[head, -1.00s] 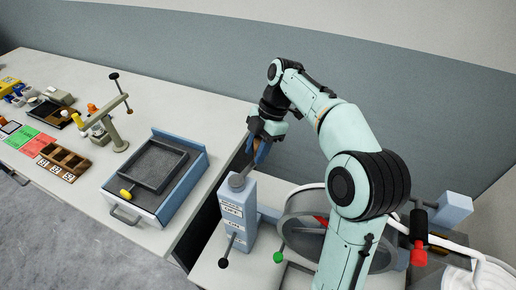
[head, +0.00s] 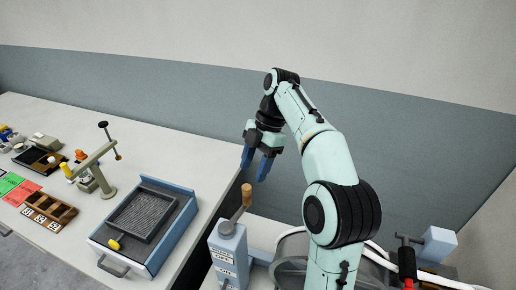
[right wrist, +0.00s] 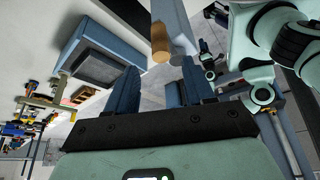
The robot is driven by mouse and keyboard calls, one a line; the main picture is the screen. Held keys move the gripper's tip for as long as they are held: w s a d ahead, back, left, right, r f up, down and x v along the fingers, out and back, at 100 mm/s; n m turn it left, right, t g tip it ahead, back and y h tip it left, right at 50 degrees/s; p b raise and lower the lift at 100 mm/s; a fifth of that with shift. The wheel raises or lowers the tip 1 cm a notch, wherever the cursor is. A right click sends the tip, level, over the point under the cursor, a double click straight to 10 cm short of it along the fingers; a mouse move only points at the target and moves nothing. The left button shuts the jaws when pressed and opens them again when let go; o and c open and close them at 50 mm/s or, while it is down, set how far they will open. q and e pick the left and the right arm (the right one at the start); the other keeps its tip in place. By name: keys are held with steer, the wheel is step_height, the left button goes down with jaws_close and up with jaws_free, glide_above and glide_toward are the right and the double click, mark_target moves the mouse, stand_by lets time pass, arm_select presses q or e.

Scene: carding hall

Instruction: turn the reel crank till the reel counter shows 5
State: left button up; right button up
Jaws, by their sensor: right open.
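A blue-grey post (head: 228,252) stands at the bottom centre of the head view, with small white labels on its front; I cannot read a count there. On its top is a grey crank arm (head: 230,226) with an upright wooden handle (head: 247,194). My right gripper (head: 256,163) is open, its blue fingers pointing down, above the handle and apart from it. In the right wrist view the wooden handle's end (right wrist: 161,55) shows just beyond the open fingers, with nothing between them. My left gripper is not in view.
The bench on the left holds a blue tray box (head: 150,225) with a yellow knob, a small stand with a lever (head: 97,178), and a wooden compartment box (head: 48,210). A round drum (head: 290,272) lies partly behind my right arm. A wall closes the back.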

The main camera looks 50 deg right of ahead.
mark_target(247, 187)
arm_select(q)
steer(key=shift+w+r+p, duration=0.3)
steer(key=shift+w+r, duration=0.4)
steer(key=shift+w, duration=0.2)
arm_select(e)
steer(key=v, duration=0.3)
steer(key=shift+d+r, duration=0.1)
steer(key=shift+r, duration=0.15)
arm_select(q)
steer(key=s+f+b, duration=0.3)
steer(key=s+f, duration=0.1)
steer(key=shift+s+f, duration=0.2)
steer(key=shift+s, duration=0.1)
arm_select(e)
steer(key=a+f+m+t, duration=0.1)
steer(key=f+m, duration=0.1)
steer(key=f, duration=0.1)
steer(key=w+a+f+m+h, duration=0.1)
steer(key=a+f+m, duration=0.1)
steer(key=f+m, duration=0.1)
steer(key=a+f+m+t, duration=0.1)
steer(key=f+m, duration=0.1)
steer(key=f, duration=0.3)
steer(key=shift+w+a+m+t+h, duration=0.2)
steer(key=shift+a+m+t+h, duration=0.1)
steer(key=shift+m, duration=0.1)
